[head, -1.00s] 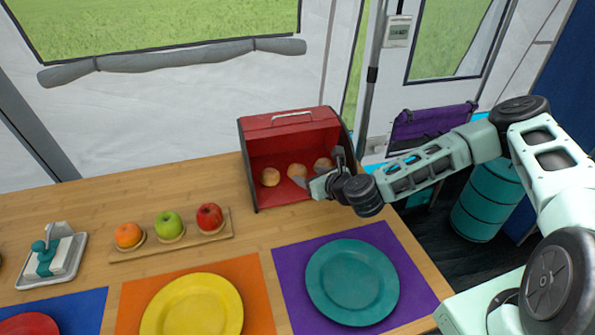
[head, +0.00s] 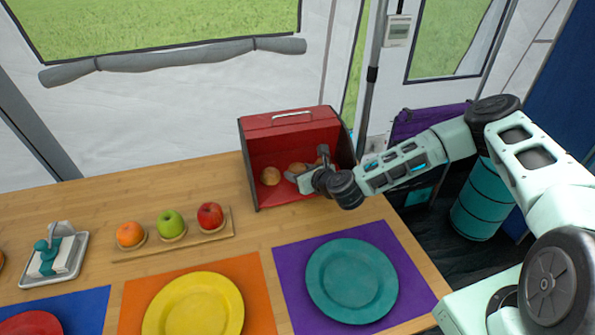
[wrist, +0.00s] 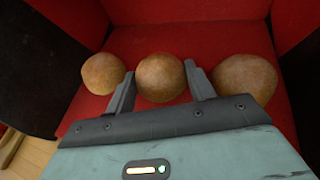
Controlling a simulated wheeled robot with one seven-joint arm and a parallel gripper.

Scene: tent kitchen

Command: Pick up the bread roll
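Three brown bread rolls lie in a row in an open red bread box (head: 290,135) on the wooden counter. In the wrist view, the middle roll (wrist: 160,77) sits between the two open fingers of my gripper (wrist: 160,85). The left roll (wrist: 103,73) is just outside the left finger, and the right roll (wrist: 245,78) is just outside the right finger. In the head view, my gripper (head: 307,168) reaches into the box and partly covers the middle and right rolls. The left roll (head: 270,176) shows clearly there.
The box walls stand close around the rolls. A teal plate (head: 351,280) on a purple mat and a yellow plate (head: 193,308) on an orange mat lie in front. A wooden tray with an orange, a green apple and a red apple (head: 210,216) stands left.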

